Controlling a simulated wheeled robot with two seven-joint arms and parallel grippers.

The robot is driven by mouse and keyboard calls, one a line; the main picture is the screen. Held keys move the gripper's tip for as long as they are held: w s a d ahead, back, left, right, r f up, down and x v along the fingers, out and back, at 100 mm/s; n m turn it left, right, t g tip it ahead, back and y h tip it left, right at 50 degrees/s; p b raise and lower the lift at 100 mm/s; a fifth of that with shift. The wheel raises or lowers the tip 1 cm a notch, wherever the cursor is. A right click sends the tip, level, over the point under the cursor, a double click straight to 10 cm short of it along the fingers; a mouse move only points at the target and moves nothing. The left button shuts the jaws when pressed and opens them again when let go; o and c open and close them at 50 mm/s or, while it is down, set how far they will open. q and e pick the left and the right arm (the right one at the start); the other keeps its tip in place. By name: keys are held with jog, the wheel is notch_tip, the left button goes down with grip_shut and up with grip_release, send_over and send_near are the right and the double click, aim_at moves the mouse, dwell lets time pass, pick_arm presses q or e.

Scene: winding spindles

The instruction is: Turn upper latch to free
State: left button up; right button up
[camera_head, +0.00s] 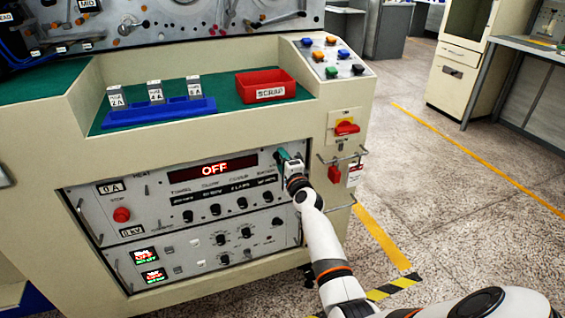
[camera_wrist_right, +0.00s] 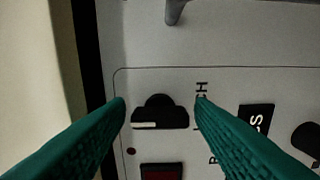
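The upper latch (camera_wrist_right: 160,116) is a small black knob with a white mark toward its left end in the right wrist view. It sits on the grey panel beside a partly covered label ending in "CH". My right gripper (camera_wrist_right: 160,101) has its two teal fingers apart, one on each side of the knob. I cannot tell whether they touch it. In the head view my right gripper (camera_head: 287,160) is at the upper right corner of the upper control panel (camera_head: 150,199) and hides the latch there. My left gripper is not in view.
A grey handle (camera_wrist_right: 174,10) stands out from the panel near the fingers. The display (camera_head: 213,168) reads OFF. A red scrap bin (camera_head: 266,85) sits on the ledge above.

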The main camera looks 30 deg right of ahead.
jog(key=shift+o, duration=0.8)
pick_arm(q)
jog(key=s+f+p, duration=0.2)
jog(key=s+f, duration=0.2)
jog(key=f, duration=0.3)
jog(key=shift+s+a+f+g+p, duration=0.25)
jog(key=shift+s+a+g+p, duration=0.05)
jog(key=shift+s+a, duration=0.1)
pick_arm(e)
jog(key=v, duration=1.2)
jog(key=shift+f, duration=0.1)
